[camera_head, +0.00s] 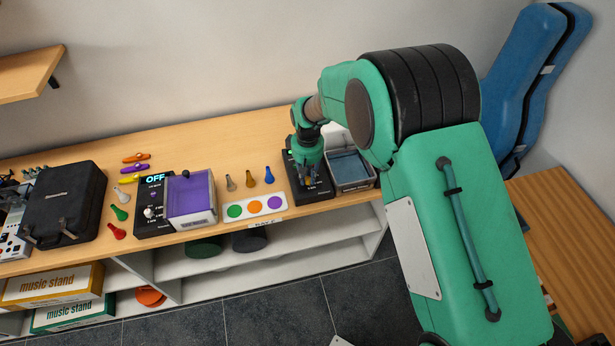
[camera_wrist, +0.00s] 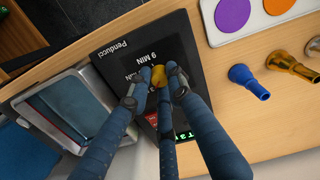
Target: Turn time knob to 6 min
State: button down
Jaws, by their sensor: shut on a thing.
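The black panel marked "Penducci" (camera_wrist: 112,60) lies on the shelf top, with a "9 MIN" label and other, partly covered labels. A yellow knob (camera_wrist: 158,76) sits on it, between my fingertips. My gripper (camera_wrist: 160,80) is shut on this knob. A green display (camera_wrist: 184,135) at the panel's edge is partly hidden by my fingers, so its reading is unclear. In the head view, my gripper (camera_head: 308,180) reaches down over the panel (camera_head: 322,191) and covers most of it, including the knob's pointing direction.
A grey open box with a blue-grey lining (camera_head: 350,170) stands right beside the panel. To the left are several mouthpieces, a white card with coloured dots (camera_head: 236,202), and another black panel showing "OFF" (camera_head: 155,180) beside a purple-lined box (camera_head: 190,198). A black case (camera_head: 66,203) stands further left.

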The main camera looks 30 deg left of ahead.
aim_at(307, 178)
jog(key=m, duration=0.6)
jog(key=shift+m, duration=0.3)
jog(key=m, duration=0.5)
jog(key=shift+m, duration=0.4)
jog(key=c, duration=1.6)
grip_release()
jog(key=shift+r, duration=0.15)
notch_tip(307, 178, up, 12)
jog(key=shift+f, duration=0.15)
